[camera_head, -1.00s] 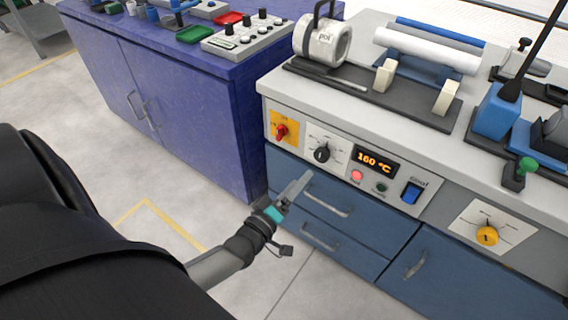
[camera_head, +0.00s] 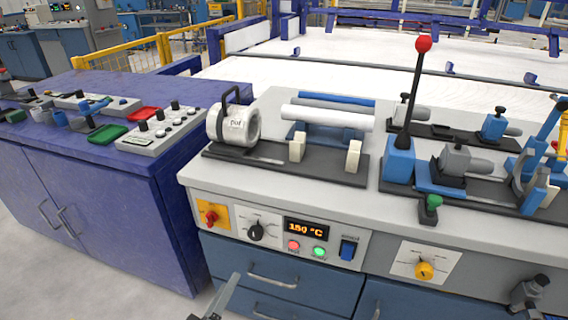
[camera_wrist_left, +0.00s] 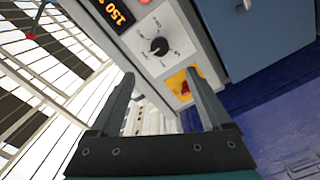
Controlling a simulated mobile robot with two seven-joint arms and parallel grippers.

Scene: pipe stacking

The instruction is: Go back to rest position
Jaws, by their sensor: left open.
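My left gripper (camera_head: 224,296) shows only in part at the bottom edge of the head view, in front of the machine's blue drawers. In the left wrist view my left gripper (camera_wrist_left: 160,80) has its two fingers apart, with nothing between them. Beyond the fingers are the machine's front panel and its red switch on a yellow plate (camera_wrist_left: 186,84).
The machine's front panel (camera_head: 270,235) has a display reading 150 °C. On its top (camera_head: 300,195) are a pot-like heater (camera_head: 236,128), a white pipe (camera_head: 326,117) and clamps. A purple cabinet (camera_head: 110,185) stands left. A grey-black part (camera_head: 528,292) at lower right is unclear.

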